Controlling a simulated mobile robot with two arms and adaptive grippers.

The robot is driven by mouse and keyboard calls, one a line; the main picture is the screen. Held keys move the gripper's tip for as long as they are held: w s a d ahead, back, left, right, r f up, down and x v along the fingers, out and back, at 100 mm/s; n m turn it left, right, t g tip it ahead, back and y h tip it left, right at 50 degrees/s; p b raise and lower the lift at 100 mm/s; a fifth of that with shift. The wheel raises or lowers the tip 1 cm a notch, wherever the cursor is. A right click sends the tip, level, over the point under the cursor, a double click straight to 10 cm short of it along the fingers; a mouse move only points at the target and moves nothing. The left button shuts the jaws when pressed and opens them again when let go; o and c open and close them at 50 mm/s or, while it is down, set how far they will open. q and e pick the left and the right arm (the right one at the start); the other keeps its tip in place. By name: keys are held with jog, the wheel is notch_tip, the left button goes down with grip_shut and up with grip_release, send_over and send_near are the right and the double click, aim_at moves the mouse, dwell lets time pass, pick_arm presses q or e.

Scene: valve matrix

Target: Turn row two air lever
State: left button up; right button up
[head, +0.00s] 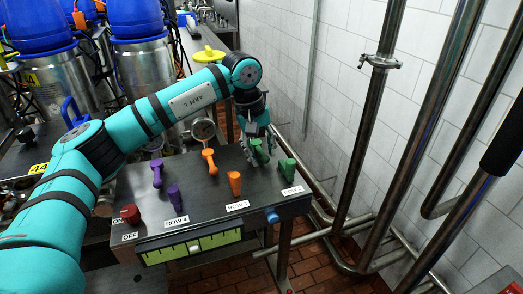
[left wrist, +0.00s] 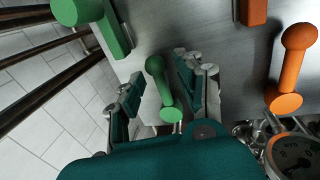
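A sloped metal panel (head: 205,190) carries purple, orange and green levers. The back green lever (head: 258,148) is at the panel's right. In the left wrist view this green lever (left wrist: 160,88) has a round knob and stands between my fingers. My left gripper (head: 257,140) is open at it, with one finger on each side and no clear grip. The other green lever (head: 288,168) is nearer the panel's front edge. Row labels (head: 292,190) line the front edge, but I cannot read all their numbers surely. My right gripper is out of view.
The back orange lever (head: 209,160) and front orange lever (head: 235,183) are left of the green ones. Purple levers (head: 174,196) and a red knob (head: 131,214) are further left. A gauge (head: 203,129) is behind the panel. Metal pipes (head: 370,120) run along the right wall.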

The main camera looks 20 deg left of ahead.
pick_arm(q)
jog(key=shift+r, duration=0.25)
notch_tip(320, 180, up, 11)
jog(key=s+a, duration=0.1)
jog(key=shift+s+a+r, duration=0.15)
jog(key=shift+s+a, duration=0.15)
jog(key=shift+a, duration=0.1)
